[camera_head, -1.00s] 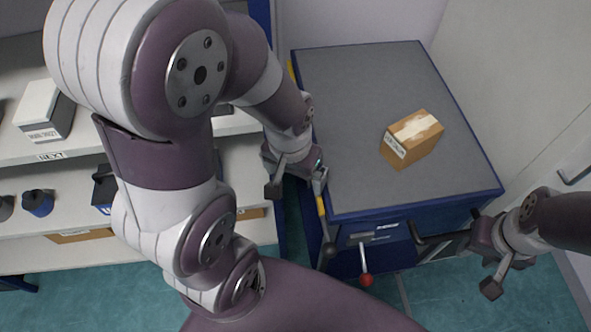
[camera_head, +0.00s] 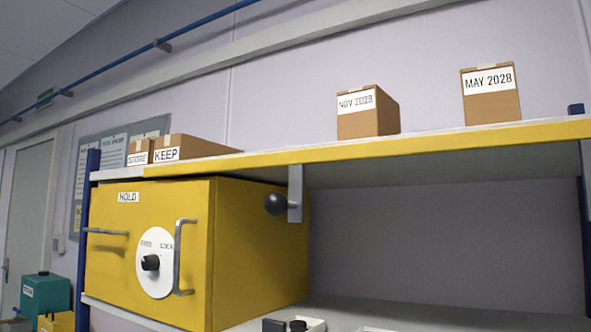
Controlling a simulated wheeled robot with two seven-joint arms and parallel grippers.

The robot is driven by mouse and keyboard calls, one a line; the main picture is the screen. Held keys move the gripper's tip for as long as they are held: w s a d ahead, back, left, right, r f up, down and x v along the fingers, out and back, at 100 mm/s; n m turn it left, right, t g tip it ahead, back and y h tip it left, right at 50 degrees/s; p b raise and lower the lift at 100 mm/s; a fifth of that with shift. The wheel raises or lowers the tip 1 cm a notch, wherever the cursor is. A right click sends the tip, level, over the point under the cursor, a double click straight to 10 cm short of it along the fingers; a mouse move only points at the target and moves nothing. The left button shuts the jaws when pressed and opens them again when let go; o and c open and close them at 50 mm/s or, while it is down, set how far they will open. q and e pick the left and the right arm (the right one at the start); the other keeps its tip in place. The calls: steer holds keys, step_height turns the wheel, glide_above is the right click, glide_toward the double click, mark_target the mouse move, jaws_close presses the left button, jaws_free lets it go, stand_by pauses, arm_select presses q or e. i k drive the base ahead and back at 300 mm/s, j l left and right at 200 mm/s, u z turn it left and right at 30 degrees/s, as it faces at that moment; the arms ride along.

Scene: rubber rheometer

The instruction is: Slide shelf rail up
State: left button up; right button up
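A yellow rail (camera_head: 430,142) runs along the front edge of the upper shelf, from near its left end to the right side of the view. A grey bracket (camera_head: 295,193) hangs down from this edge and carries a round black knob (camera_head: 276,204) on its left side. I cannot tell whether the bracket is fixed to the rail. Neither of my grippers is in view.
A yellow cabinet marked HOLD (camera_head: 195,200), with handles and a dial (camera_head: 154,262), stands under the shelf's left part. Boxes marked NOV 2028 (camera_head: 368,118), MAY 2028 (camera_head: 490,103) and KEEP (camera_head: 190,148) stand on top. The bay right of the cabinet is mostly clear.

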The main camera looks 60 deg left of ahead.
mark_target(275, 204)
steer(key=u, duration=2.15)
steer(key=i+u, duration=0.15)
